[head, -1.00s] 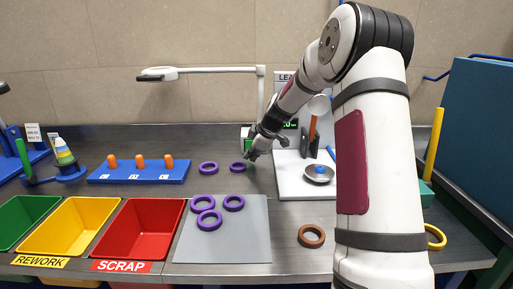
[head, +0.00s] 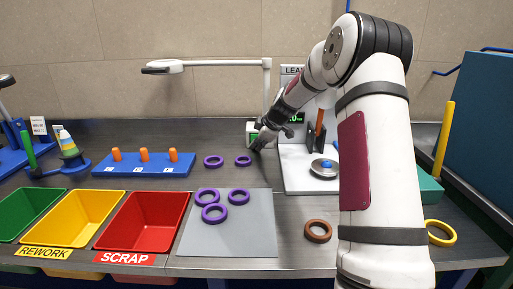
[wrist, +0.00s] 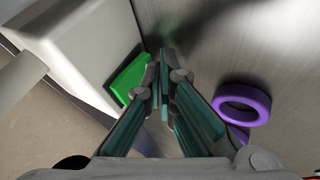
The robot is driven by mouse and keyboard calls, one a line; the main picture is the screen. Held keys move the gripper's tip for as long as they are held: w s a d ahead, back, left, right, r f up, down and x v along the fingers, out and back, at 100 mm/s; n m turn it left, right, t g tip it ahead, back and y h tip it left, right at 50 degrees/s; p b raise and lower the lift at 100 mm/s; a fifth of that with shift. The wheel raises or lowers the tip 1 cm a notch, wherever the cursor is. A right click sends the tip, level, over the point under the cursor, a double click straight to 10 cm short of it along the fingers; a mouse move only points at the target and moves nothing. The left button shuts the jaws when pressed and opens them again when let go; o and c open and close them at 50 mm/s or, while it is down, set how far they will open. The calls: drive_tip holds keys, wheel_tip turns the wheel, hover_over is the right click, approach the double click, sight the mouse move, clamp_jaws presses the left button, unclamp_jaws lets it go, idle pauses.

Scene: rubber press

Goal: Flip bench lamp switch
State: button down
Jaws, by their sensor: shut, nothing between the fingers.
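The bench lamp (head: 215,63) is white, with a long horizontal arm on an upright post at the back of the bench. Its white base (wrist: 75,40) fills the upper left of the wrist view. A green switch (wrist: 131,76) sits on the base's side; it also shows small in the head view (head: 254,138). My gripper (head: 257,149) is at the front of the base. In the wrist view my gripper (wrist: 164,55) is shut and empty, its fingertips just right of the green switch. I cannot tell whether they touch it. The lamp head's underside is hidden.
Two purple rings (head: 213,161) (head: 243,160) lie near my gripper; one (wrist: 242,104) shows right of the fingers in the wrist view. A white panel stand with a metal dish (head: 323,172) stands to the right. Blue peg board (head: 128,170) is left.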

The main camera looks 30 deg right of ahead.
drive_tip(key=shift+w+d+f+t+b, duration=0.15)
drive_tip(key=shift+f+t+b, duration=0.3)
drive_tip(key=shift+b, duration=0.5)
drive_tip(key=shift+r+p, duration=0.3)
drive_tip(key=shift+p, duration=0.05)
drive_tip(key=shift+r, duration=0.1)
drive_tip(key=shift+r+p, duration=0.3)
drive_tip(key=shift+r, duration=0.4)
